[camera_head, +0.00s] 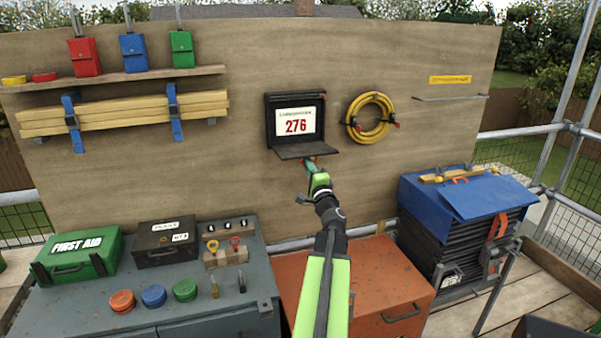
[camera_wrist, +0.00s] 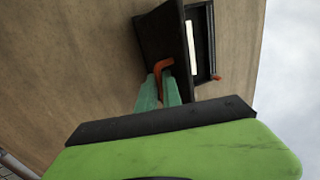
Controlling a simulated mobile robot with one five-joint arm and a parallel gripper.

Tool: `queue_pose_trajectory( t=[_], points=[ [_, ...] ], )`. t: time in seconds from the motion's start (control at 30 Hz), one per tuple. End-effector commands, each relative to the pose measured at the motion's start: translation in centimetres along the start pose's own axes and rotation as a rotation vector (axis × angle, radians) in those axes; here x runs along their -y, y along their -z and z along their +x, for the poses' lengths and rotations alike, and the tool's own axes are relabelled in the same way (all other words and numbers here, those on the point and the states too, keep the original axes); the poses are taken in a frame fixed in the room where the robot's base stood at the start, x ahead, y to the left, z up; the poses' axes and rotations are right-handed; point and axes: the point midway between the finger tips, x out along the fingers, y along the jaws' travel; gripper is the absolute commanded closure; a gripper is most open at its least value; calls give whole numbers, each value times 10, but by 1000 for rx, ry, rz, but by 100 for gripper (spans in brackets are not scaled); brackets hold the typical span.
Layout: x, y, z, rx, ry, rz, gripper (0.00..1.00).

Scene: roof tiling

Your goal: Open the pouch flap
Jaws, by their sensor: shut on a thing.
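A black pouch (camera_head: 269,122) is mounted on the plywood wall. Its flap (camera_head: 304,151) hangs folded down and stands out from the wall, so a white card (camera_head: 296,122) with a red 276 shows inside. In the wrist view the dark flap (camera_wrist: 160,38) is seen from the side, with the open pouch (camera_wrist: 205,40) to its right. My gripper (camera_head: 309,164) is at the flap's lower edge. In the wrist view my gripper's green fingers (camera_wrist: 163,84) are shut on an orange pull tab (camera_wrist: 163,66) on the flap.
A coiled yellow hose (camera_head: 370,118) hangs to the right of the pouch. Below stand an orange chest (camera_head: 385,285), a grey workbench (camera_head: 215,300) with a first aid box (camera_head: 77,256), and a blue-covered stack (camera_head: 425,205). The wall around the pouch is mostly clear.

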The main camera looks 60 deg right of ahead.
Motion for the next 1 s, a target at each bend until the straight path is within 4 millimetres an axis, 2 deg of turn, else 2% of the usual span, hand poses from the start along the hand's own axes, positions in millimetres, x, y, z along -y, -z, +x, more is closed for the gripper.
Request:
queue_pose_trajectory(
  t=[0.03, 0.37, 0.4, 0.53, 0.83, 1.0],
  points=[
    [-5, 3, 0, -5, -6, -8, 100],
    [-5, 14, -2, -21, -8, -12, 100],
    [-5, 15, -2, -22, -8, -12, 86],
    [-5, 16, -2, -23, -6, -11, 69],
    [-3, 15, -3, -21, -3, -9, 69],
    [-6, 7, -16, -18, -3, -8, 69]
  ],
)
